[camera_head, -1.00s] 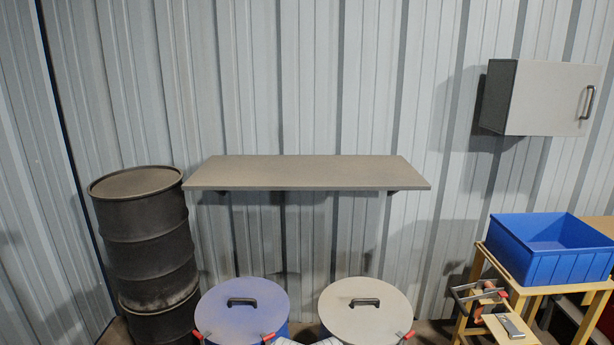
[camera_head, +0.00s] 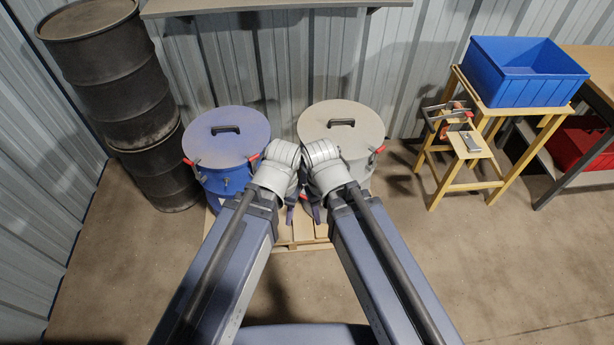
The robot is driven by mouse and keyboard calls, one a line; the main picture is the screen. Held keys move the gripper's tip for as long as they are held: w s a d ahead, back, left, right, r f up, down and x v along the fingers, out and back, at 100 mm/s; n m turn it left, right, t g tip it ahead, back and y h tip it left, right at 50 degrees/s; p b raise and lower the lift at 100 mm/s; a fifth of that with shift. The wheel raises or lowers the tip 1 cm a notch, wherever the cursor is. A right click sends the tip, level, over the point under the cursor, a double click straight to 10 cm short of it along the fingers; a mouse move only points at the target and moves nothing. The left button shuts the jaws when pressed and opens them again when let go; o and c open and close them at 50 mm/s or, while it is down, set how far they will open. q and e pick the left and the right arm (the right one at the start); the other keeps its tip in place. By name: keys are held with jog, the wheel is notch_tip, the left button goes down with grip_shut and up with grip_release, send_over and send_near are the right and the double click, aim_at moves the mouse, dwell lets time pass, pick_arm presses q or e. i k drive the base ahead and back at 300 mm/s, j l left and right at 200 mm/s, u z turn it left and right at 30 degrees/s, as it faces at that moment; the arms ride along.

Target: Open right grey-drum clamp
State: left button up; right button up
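The grey drum (camera_head: 355,168) stands upright behind my arms, with its lid (camera_head: 342,122) on and a black handle on top. Its right clamp (camera_head: 380,149) has a red lever at the right side of the rim; whether it is latched is too small to tell. The drum's left side and left clamp are hidden by my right arm. My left gripper (camera_head: 290,214) and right gripper (camera_head: 316,213) hang low between the two drums, mostly hidden under my wrists, which are close together. Neither gripper is visibly at the right clamp.
A blue lidded drum (camera_head: 227,138) with red clamp levers stands left on a wooden pallet (camera_head: 300,243). Black barrels (camera_head: 104,70) are stacked farther left. A wooden stand (camera_head: 468,181) holds a blue bin (camera_head: 521,84) at right.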

aim_at(371, 148)
jog(key=i+l+z, duration=0.1)
jog(key=z, duration=0.3)
jog(key=i+l+z, duration=0.15)
jog(key=z, duration=0.2)
jog(key=i+l+z, duration=0.1)
jog(key=z, duration=0.3)
jog(key=i+z, duration=0.2)
jog(key=z, duration=0.2)
